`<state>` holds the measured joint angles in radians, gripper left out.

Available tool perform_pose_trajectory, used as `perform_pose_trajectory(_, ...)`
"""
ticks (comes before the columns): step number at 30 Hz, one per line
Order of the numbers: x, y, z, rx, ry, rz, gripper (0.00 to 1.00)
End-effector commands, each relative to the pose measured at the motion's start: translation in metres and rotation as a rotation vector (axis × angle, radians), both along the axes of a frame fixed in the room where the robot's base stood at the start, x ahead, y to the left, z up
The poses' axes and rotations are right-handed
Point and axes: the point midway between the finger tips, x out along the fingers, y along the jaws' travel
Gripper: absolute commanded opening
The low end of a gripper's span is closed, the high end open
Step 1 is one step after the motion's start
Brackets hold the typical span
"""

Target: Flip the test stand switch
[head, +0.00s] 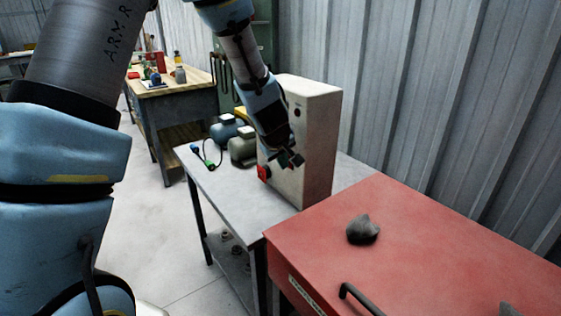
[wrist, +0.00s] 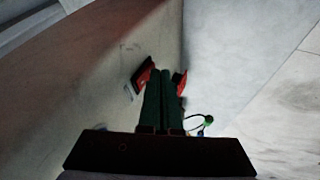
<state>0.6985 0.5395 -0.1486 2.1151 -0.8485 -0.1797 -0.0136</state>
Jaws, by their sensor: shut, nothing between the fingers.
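The test stand (head: 312,140) is a tall beige box standing on a grey table. A red switch (head: 264,173) with a dark part sits low on its front face. My gripper (head: 291,160) is in front of that face, just above and right of the switch in the head view. In the wrist view my gripper (wrist: 164,73) shows two dark green fingers shut together with nothing between them. Red and dark parts of the switch (wrist: 146,77) show on both sides of the fingertips, and its middle is hidden behind them. I cannot tell whether the fingertips touch it.
The grey table (head: 226,186) also holds a blue-grey motor (head: 226,130), a greenish motor (head: 243,148) and a cable with blue and green plugs (head: 209,163). A red cabinet (head: 430,240) with a dark lump (head: 363,230) stands close in front. A corrugated wall is behind.

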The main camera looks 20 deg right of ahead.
Motion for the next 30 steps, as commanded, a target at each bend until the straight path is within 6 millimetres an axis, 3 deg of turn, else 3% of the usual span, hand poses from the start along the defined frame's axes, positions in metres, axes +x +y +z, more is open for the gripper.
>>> perform_pose_trajectory(14,0.001,-0.003,-0.001,0.000,-0.001,0.000,0.00)
perform_pose_trajectory(30,0.001,-0.004,0.016,0.000,-0.001,-0.001,0.00)
